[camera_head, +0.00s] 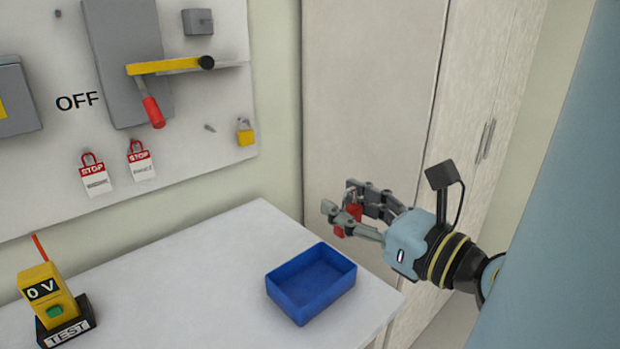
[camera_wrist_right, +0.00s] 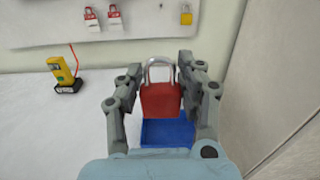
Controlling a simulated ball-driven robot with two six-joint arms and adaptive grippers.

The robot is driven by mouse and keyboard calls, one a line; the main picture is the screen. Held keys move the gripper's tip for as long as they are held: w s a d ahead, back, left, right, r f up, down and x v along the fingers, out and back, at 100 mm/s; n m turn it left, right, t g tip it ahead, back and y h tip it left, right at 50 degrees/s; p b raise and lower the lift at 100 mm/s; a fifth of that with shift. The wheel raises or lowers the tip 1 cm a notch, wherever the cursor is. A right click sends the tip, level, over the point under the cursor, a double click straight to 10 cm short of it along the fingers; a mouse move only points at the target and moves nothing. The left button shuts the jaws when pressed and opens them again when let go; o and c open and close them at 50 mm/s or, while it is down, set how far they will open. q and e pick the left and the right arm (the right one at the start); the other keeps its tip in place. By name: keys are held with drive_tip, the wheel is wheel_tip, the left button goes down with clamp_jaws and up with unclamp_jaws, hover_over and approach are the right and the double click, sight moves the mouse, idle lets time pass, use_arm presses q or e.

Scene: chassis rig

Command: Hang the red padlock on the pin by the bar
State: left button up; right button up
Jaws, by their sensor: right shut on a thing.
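The red padlock (camera_head: 350,214) is held in my right gripper (camera_head: 343,198), above and to the right of the blue tray. In the right wrist view the padlock (camera_wrist_right: 161,98) sits between the two fingers with its silver shackle up. The yellow bar (camera_head: 163,67) with a black knob runs across the grey switch box on the wall panel. A small grey pin (camera_head: 210,128) sticks out of the panel below the bar, left of the yellow padlock. My left gripper is not in view.
The blue tray (camera_head: 291,300) stands at the table's right edge. A yellow tester (camera_head: 46,293) stands at the left. Two STOP tags (camera_head: 96,180) and a yellow padlock (camera_head: 245,133) hang on the panel. The table's middle is clear.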

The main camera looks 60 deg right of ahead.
drive_tip(key=shift+s+f, duration=0.15)
drive_tip(key=shift+s, duration=0.2)
drive_tip(key=shift+x, duration=2.9)
drive_tip(key=b, duration=0.3)
approach(207, 131)
drive_tip(key=shift+w, duration=0.6)
drive_tip(key=shift+b+x, duration=0.35)
drive_tip(key=shift+x, duration=2.65)
drive_tip(key=shift+r+p+v, duration=0.1)
drive_tip(key=shift+p+v, duration=0.1)
drive_tip(key=shift+v, duration=0.5)
drive_tip(key=shift+r+p+v, duration=0.15)
drive_tip(key=shift+v, duration=0.55)
drive_tip(key=v, duration=0.6)
drive_tip(key=shift+p, duration=0.35)
